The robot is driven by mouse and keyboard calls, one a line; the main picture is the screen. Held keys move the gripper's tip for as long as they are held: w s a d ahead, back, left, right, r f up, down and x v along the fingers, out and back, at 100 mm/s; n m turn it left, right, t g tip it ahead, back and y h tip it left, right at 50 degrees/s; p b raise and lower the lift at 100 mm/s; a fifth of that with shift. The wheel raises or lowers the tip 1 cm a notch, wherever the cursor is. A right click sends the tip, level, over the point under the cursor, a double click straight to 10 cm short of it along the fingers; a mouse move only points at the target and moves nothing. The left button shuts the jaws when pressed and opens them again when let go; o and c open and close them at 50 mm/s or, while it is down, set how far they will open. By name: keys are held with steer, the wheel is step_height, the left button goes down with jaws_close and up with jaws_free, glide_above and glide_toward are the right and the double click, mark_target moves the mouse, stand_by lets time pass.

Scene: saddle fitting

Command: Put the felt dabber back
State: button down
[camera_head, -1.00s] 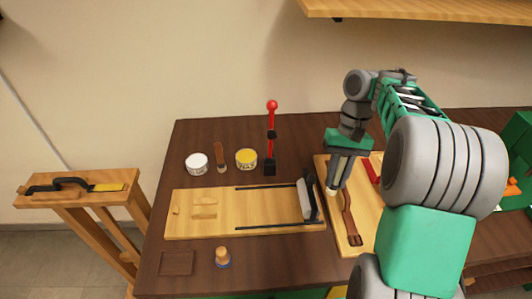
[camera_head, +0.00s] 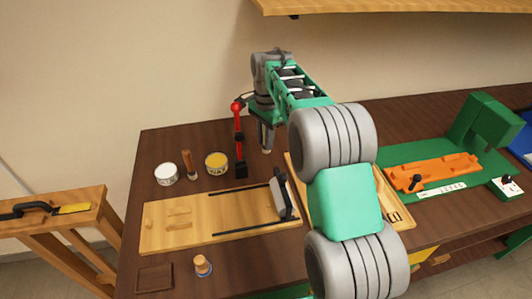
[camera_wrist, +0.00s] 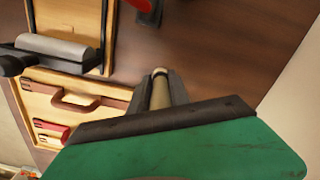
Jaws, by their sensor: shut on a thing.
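My gripper (camera_head: 267,147) is shut on a pale, round wooden stick, which I take to be the felt dabber (camera_wrist: 160,91). In the wrist view the stick lies between the two dark fingers (camera_wrist: 162,82), and its far end is hard to make out. In the head view the gripper points down over the back of the dark table (camera_head: 150,222), just right of the red lever (camera_head: 239,130). The held piece appears clear of the table. Its tip shows only as a small pale spot.
A white tin (camera_head: 166,174), a brown-handled tool (camera_head: 189,165) and a yellow tin (camera_head: 216,163) stand left of the lever. A corked jar (camera_head: 202,266) stands near the front.

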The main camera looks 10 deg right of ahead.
mark_target(266, 152)
step_height(266, 152, down, 4)
steer(key=shift+f, duration=0.25)
steer(key=shift+f, duration=0.2)
steer(key=c, duration=1.2)
jaws_free()
steer(key=shift+c, duration=0.2)
